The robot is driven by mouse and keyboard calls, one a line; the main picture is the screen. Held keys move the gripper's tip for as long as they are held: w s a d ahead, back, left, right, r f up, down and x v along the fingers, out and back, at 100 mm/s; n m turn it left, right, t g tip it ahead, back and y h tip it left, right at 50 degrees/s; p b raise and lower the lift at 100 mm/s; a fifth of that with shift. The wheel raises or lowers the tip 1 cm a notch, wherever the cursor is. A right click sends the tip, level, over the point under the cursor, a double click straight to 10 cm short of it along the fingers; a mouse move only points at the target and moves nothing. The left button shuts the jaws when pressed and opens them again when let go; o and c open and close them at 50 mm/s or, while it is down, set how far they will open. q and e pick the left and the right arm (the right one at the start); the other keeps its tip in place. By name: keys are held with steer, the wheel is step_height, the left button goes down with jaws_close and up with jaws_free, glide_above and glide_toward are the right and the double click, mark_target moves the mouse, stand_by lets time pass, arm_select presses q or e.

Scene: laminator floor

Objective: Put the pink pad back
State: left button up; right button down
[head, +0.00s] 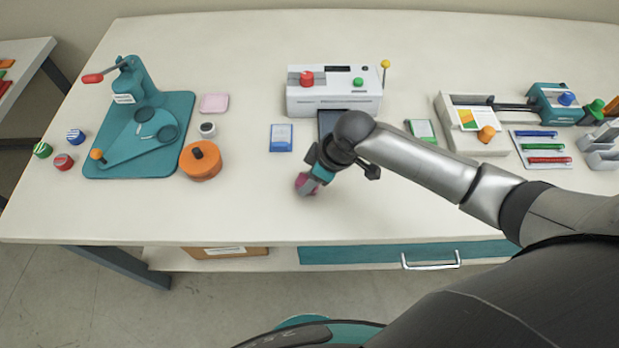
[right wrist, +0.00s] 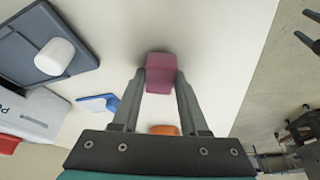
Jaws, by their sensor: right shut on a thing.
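The dark pink pad (head: 304,185) is between the fingers of my right gripper (head: 312,179), near the front middle of the table. In the right wrist view the pad (right wrist: 161,74) sits between both fingertips, and the gripper is shut on it. I cannot tell whether its underside touches the tabletop. A flat pale pink square (head: 213,103) lies on the table beside the teal press base, away from the gripper. My left gripper is not in view.
A blue-and-white card case (head: 282,138) and an orange round container (head: 200,161) stand left of the gripper. The teal press (head: 138,135) is at far left, the white laminator (head: 334,97) behind. The table's front edge (head: 250,243) is close; the tabletop around the pad is clear.

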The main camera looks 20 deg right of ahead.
steer(key=shift+f, duration=0.2)
steer(key=shift+c, duration=2.1)
jaws_free()
steer(key=p+v, duration=0.2)
steer(key=v, duration=1)
steer(key=shift+r+p, duration=0.2)
steer(key=shift+p, duration=0.1)
